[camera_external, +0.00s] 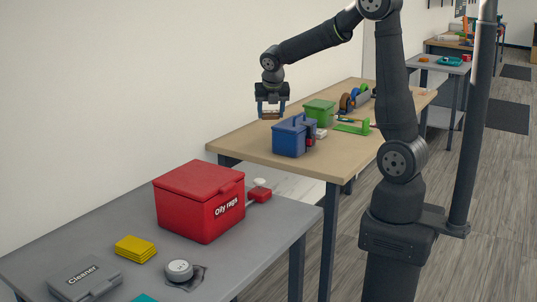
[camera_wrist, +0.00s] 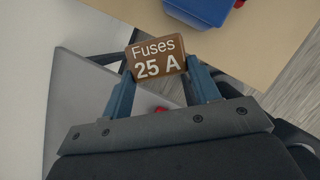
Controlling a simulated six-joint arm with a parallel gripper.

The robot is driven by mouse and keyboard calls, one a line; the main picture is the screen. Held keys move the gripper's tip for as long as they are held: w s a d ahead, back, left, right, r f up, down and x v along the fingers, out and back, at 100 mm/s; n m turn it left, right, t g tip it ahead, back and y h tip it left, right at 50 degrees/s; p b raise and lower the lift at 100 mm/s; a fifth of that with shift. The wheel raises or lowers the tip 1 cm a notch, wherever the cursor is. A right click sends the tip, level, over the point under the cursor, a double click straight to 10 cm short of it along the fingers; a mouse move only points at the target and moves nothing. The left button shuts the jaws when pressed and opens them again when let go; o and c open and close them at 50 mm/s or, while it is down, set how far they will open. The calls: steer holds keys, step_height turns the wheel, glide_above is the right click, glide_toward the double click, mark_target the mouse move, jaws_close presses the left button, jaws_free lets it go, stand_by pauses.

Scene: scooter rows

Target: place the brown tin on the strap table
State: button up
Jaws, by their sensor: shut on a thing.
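The brown tin (camera_wrist: 157,58), labelled "Fuses 25 A", is between the fingers of my gripper (camera_wrist: 165,80), which is shut on it. In the external view the tin (camera_external: 270,115) hangs in the air in my gripper (camera_external: 271,107), over or near the left part of the wooden table (camera_external: 250,143). No table is labelled as the strap table, and I cannot tell for sure which one it is. The wooden table bears small rolls and coloured items at its far end.
A blue box (camera_external: 288,140) and a green box (camera_external: 318,112) stand on the wooden table. The near grey table (camera_external: 100,225) bears a red "Oily rags" box (camera_external: 190,205), a yellow stack (camera_external: 135,249) and a grey "Cleaner" case (camera_external: 85,282). A farther grey table (camera_external: 427,67) holds a teal tray (camera_external: 450,61).

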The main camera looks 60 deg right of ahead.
steer(key=s+d+m+g, duration=0.15)
steer(key=s+d, duration=0.25)
steer(key=d, duration=0.6)
steer(key=s+d+m, duration=0.3)
steer(key=d, duration=0.7)
steer(key=s+d+m+g+h, duration=0.1)
steer(key=s+d+m, duration=0.2)
steer(key=s+d, duration=1.2)
glide_above(338, 142)
steer(key=f, duration=1.1)
steer(key=shift+s+a+f, duration=0.3)
steer(key=shift+s+a, duration=0.05)
steer(key=shift+w+a+f, duration=0.1)
steer(key=shift+w+f, duration=0.25)
steer(key=shift+w, duration=0.05)
steer(key=shift+f, duration=1.9)
steer(key=shift+f, duration=0.1)
steer(key=o, duration=1)
